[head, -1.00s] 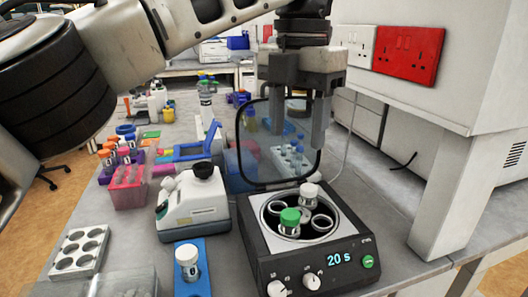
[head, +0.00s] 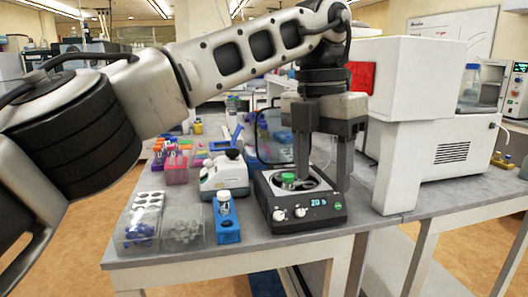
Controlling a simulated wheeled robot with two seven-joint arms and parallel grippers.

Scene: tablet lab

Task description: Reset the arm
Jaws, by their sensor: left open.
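My left gripper (head: 322,180) hangs from the arm that comes in from the left, its fingers pointing down. It is open with nothing between its fingers. In the picture its fingers overlap the back and right part of a small black centrifuge (head: 310,222); I cannot tell how far they are from it. The centrifuge lid (head: 268,143) stands open behind. A green-capped tube (head: 288,178) sits in the rotor; the fingers hide part of the rotor. My right gripper is not in view.
A blue rack (head: 228,232) with a white-capped tube (head: 225,203) stands left of the centrifuge. A white device (head: 222,177) is behind it. Clear boxes (head: 183,228) and tube racks fill the left side. A large white machine (head: 405,110) stands at the right.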

